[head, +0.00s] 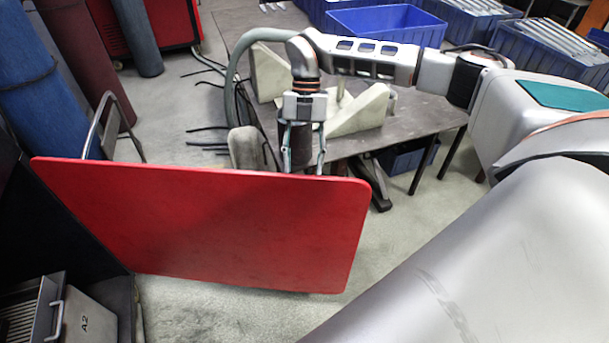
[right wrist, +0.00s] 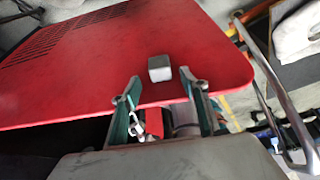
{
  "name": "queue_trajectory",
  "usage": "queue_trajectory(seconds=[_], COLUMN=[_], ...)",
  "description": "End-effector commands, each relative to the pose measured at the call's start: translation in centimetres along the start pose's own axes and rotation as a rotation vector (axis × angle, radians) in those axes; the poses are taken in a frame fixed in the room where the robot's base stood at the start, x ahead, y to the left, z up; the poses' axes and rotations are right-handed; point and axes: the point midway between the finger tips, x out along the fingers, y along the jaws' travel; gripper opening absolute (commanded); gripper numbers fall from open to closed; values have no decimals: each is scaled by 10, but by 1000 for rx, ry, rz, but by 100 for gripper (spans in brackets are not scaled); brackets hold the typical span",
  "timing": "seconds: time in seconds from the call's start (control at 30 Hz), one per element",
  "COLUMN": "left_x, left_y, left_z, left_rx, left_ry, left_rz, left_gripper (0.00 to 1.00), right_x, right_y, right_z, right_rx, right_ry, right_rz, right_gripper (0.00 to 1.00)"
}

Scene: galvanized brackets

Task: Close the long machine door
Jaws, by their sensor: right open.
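The long machine door (head: 200,225) is a flat red panel, swung out from the dark machine at the left of the head view. The door also shows in the right wrist view (right wrist: 100,65), with rows of slots and a small grey block (right wrist: 160,68) on its face. My right gripper (head: 304,168) is open and empty at the door's top edge; its tips are partly hidden behind that edge. In the right wrist view its two fingers (right wrist: 160,80) point at the door, with the block just beyond and between the tips. I cannot tell whether they touch. My left gripper is not in view.
A grey metal table (head: 240,25) with pale angled brackets (head: 365,112) stands behind the door. Blue bins (head: 385,22) are at the back. Bare floor (head: 210,310) shows below the door.

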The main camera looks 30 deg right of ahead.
Motion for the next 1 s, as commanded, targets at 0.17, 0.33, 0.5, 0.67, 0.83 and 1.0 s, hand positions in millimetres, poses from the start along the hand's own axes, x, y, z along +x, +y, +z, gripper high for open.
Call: queue_trajectory(seconds=[0.17, 0.33, 0.5, 0.67, 0.83, 1.0], left_x=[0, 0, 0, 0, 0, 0], left_y=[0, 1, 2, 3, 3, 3], left_z=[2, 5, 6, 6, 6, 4], left_rx=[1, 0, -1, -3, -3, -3], left_ry=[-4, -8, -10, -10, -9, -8], left_rz=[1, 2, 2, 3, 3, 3], left_gripper=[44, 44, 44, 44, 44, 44], right_x=[26, 38, 40, 40, 40, 40], right_y=[0, 0, 0, 0, 0, 0], right_z=[-1, 0, 0, 0, 0, 0], right_rx=[0, -1, 0, 0, 0, 0], right_ry=[2, 1, 0, 0, 0, 0], right_rz=[-1, 1, 1, 1, 1, 1], right_gripper=[44, 44, 44, 37, 0, 0])
